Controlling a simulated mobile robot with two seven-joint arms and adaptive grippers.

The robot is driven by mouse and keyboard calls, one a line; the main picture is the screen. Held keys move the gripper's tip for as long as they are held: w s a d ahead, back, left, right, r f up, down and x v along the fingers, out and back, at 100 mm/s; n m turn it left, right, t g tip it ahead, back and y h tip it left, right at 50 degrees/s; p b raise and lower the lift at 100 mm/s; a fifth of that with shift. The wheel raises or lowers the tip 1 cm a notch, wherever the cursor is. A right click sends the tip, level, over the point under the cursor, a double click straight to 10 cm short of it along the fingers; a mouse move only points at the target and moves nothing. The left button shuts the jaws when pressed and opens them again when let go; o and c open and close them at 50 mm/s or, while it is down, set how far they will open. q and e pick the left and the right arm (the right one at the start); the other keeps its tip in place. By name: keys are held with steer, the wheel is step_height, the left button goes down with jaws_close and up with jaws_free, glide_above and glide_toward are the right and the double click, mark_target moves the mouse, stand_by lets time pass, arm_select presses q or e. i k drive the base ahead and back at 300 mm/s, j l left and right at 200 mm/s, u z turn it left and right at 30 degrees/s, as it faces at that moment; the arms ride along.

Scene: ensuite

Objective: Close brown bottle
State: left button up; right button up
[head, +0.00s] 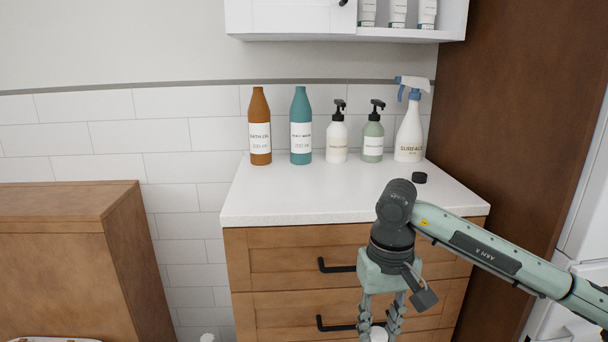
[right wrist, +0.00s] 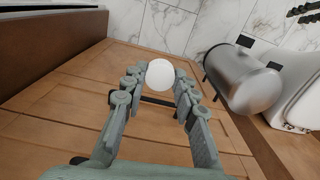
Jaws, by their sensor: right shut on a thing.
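The brown bottle (head: 260,135), with a white label, stands upright on the white countertop (head: 300,200), at the left end of the back row. Its neck tapers to a narrow top; I cannot tell whether a cap is on it. A small black cap (head: 419,177) lies on the counter at the right, apart from the bottles. My right gripper (head: 379,325) is below counter height in front of the drawers, shut on a white round object (right wrist: 160,74). Only part of that object shows in the head view (head: 378,334). My left gripper is not in view.
A teal bottle (head: 301,130), two pump bottles (head: 337,140) (head: 373,140) and a spray bottle (head: 409,135) stand beside the brown one. The front counter is mostly clear. A wall cabinet (head: 290,15) hangs above. The right wrist view shows a silver bin (right wrist: 242,78).

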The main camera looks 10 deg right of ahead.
mark_target(260, 111)
steer(key=z, duration=1.85)
steer(key=k+j, duration=1)
